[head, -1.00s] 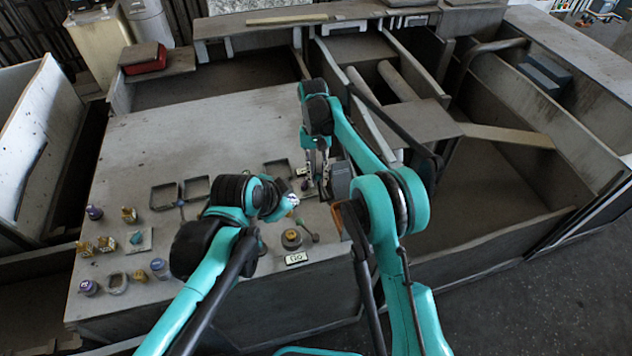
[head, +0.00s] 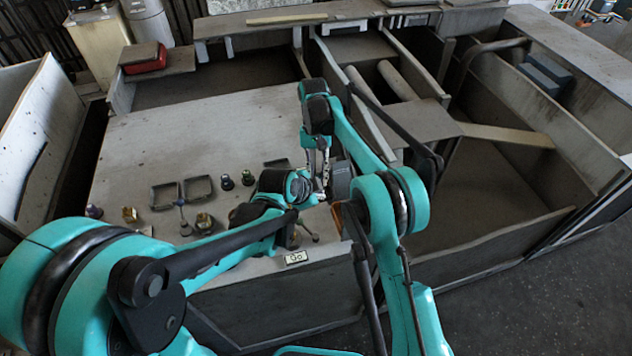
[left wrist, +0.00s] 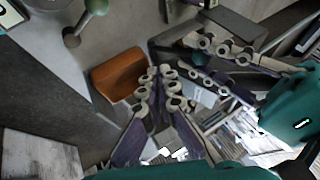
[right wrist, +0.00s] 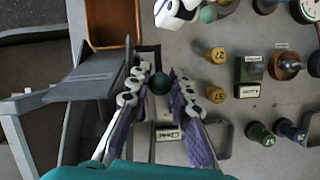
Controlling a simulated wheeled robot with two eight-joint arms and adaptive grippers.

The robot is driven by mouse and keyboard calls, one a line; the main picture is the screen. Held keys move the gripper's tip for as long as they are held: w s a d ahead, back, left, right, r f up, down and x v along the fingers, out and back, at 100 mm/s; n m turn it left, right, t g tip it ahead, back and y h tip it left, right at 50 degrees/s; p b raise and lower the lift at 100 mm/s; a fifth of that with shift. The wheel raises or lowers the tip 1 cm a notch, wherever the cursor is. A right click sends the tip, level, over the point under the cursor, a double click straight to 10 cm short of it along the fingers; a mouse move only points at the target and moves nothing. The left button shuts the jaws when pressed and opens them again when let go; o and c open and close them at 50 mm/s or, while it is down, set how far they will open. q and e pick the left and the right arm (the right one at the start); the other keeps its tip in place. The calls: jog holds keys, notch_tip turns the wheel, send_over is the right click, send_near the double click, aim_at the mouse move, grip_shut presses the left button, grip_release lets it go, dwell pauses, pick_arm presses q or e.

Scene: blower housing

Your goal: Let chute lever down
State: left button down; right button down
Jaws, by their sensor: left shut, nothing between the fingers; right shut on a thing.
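My right gripper (right wrist: 160,85) is shut on a dark green ball knob (right wrist: 160,84), which I take for the chute lever's; the lever's rod is mostly hidden. A grey flap-like plate (right wrist: 92,74) stands beside it. In the head view my right gripper (head: 322,180) reaches down to the table's right part. My left gripper (left wrist: 160,76) is shut and empty, beside an orange-brown open box (left wrist: 118,72). The right gripper's fingers show close by in the left wrist view (left wrist: 225,55). In the right wrist view the left gripper (right wrist: 178,12) is at the top edge.
Another lever with a green ball (left wrist: 96,6) stands near my left gripper. Labelled knobs, such as a yellow one (right wrist: 216,55), and rectangular frames (head: 198,189) occupy the table (head: 200,135). The table's back is clear. A deep bin (head: 485,195) lies to the right.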

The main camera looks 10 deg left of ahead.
pick_arm(q)
jog(key=shift+w+a+r, duration=0.1)
jog(key=shift+w+a, duration=0.15)
jog(key=shift+w, duration=0.7)
jog(key=shift+w+a, duration=0.25)
jog(key=shift+w, duration=0.7)
